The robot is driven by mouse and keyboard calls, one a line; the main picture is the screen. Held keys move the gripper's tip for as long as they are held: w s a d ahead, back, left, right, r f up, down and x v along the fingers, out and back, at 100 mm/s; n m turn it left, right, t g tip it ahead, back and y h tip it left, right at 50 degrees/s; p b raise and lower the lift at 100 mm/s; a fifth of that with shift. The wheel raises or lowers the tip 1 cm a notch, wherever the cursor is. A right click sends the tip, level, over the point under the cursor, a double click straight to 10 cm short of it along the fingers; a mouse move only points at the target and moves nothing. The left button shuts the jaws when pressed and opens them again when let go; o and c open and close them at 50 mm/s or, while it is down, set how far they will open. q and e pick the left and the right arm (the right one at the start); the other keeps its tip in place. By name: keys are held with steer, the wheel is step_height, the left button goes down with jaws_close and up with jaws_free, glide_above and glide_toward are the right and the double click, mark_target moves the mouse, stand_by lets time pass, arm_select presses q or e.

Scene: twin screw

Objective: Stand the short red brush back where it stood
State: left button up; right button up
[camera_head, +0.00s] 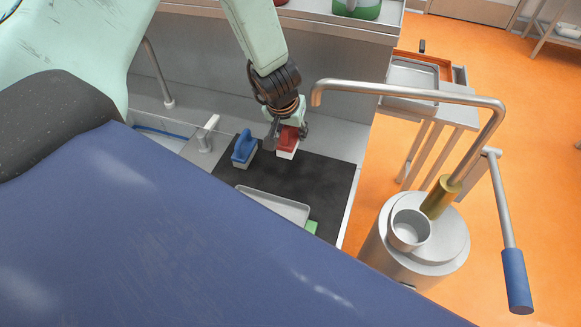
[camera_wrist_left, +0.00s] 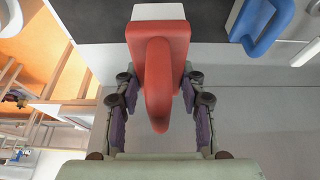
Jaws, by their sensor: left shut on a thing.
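The short red brush (camera_head: 288,140) has a red body and handle with a white bristle block. It is at the back of the black mat (camera_head: 325,180) in the head view. My left gripper (camera_head: 287,130) is shut on it from above. In the left wrist view the red brush (camera_wrist_left: 158,80) fills the space between the fingers of the left gripper (camera_wrist_left: 160,98), with its white block toward the top. I cannot tell whether the bristles touch the mat. My right gripper does not show.
A blue brush (camera_head: 243,148) stands just left of the red one. A grey tray (camera_head: 275,206) and a green thing (camera_head: 311,227) lie nearer on the mat. A tap (camera_head: 205,133) is at the left. A metal cylinder with a bent pipe (camera_head: 415,235) stands at the right.

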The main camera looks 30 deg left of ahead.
arm_select(q)
steer(key=shift+s+a+r, duration=0.1)
steer(key=shift+s+a, duration=0.05)
steer(key=shift+s, duration=0.2)
steer(key=f+b, duration=0.1)
steer(key=f, duration=0.1)
steer(key=f+b, duration=0.3)
steer(key=f, duration=0.1)
steer(key=shift+w+f, duration=0.15)
steer(key=shift+w, duration=0.2)
steer(key=shift+f, duration=0.2)
steer(key=shift+s+f+b, duration=0.1)
steer(key=shift+s+b, duration=0.2)
steer(key=shift+b, duration=0.2)
steer(key=shift+s+f+b, duration=0.2)
steer(key=shift+f+b, duration=0.1)
steer(key=shift+f, duration=0.05)
step_height(320, 180, down, 2)
steer(key=shift+w+f+b, duration=0.1)
steer(key=shift+b, duration=0.6)
steer(key=shift+w+f, duration=0.2)
steer(key=shift+w, duration=0.15)
steer(key=shift+c, duration=0.5)
jaws_close()
steer(key=shift+s, duration=0.35)
steer(key=o, duration=0.9)
jaws_free()
steer(key=o, duration=0.4)
steer(key=shift+w+f, duration=0.2)
steer(key=shift+w, duration=0.1)
